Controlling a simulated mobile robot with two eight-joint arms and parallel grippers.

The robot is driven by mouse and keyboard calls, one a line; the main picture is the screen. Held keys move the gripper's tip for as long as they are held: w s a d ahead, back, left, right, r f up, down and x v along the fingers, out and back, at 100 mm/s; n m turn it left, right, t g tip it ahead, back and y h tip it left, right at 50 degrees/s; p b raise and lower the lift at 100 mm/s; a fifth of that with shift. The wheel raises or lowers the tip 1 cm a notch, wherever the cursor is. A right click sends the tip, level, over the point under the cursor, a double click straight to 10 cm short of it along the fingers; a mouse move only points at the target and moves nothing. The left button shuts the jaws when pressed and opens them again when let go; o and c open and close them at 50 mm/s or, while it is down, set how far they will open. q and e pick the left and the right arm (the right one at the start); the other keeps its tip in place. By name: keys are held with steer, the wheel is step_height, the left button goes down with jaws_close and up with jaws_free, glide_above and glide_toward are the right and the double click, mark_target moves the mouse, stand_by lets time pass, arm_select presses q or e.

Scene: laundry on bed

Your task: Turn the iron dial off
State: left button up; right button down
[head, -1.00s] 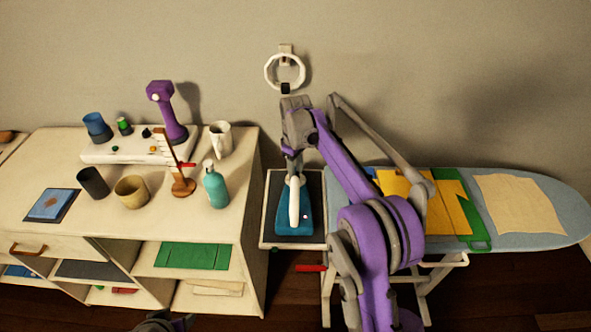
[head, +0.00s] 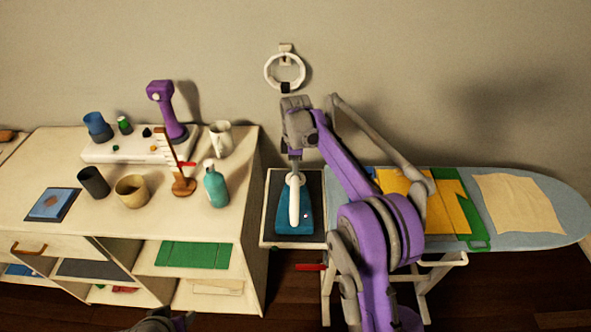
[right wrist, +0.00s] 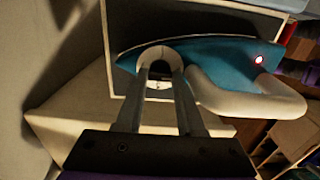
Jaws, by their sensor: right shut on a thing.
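The teal iron (head: 307,221) with a white handle (head: 294,200) rests on the dark pad at the left end of the ironing board. In the right wrist view, the iron's teal body (right wrist: 215,58) shows a lit red light (right wrist: 259,59). A white round dial (right wrist: 155,55) sits at the iron's near end. My right gripper (right wrist: 160,74) is shut on the dial, a finger at each side; the dial's pointer is not readable. In the head view, my right gripper is over the iron's back end. My left gripper (head: 163,321) shows only partly at the bottom edge.
The ironing board (head: 545,212) carries a yellow and green garment (head: 440,200) and a cream cloth (head: 518,203). The cabinet (head: 215,220) at left holds a teal bottle (head: 215,188), mugs and a purple device (head: 165,105). A white ring (head: 268,72) hangs on the wall.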

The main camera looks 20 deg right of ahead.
stand_by(0.3)
steer(key=c, duration=0.8)
jaws_free()
step_height(320, 180, up, 11)
steer(key=p, duration=0.1)
steer(key=shift+f, duration=0.1)
